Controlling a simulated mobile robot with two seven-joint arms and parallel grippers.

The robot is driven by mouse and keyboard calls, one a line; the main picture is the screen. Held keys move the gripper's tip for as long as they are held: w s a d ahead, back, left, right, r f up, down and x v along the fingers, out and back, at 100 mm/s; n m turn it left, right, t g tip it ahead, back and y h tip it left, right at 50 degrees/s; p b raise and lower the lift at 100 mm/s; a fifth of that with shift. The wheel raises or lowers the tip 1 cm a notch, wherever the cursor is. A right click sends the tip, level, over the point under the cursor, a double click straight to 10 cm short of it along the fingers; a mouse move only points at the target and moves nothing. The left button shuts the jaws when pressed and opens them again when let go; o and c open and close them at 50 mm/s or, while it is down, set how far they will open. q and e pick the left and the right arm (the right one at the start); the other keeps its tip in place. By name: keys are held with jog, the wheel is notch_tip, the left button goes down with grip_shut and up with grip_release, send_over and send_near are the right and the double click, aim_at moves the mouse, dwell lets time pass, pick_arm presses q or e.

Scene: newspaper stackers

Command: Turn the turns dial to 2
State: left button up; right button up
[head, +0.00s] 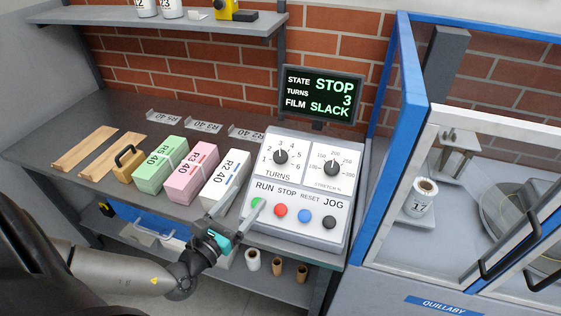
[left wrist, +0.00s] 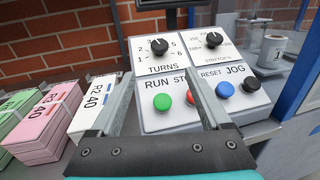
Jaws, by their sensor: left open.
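The turns dial (head: 281,157) is a black knob on the upper left of the grey sloping control panel (head: 243,223), with numbers 1 to 6 around it. Its pointer is up near 3, and the display (head: 321,94) reads STOP, TURNS 3, FILM SLACK. The dial also shows in the left wrist view (left wrist: 160,46), beyond my fingertips. My left gripper (head: 240,206) is open and empty, at the panel's lower left near the green RUN button (head: 256,203), apart from the dial. My right gripper is not in view.
A stretch dial (head: 332,168) sits right of the turns dial. Red, blue and black buttons line the lower panel. White (head: 226,177), pink (head: 191,172) and green (head: 160,164) paper bundles stand left of the panel. A blue-framed machine (head: 398,130) stands close on the right.

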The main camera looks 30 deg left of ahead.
aim_at(278, 160)
pick_arm(q)
jog(key=w, duration=1)
jog(key=w+b, duration=0.1)
jog(key=w, duration=0.4)
jog(key=shift+a, duration=0.4)
grip_shut()
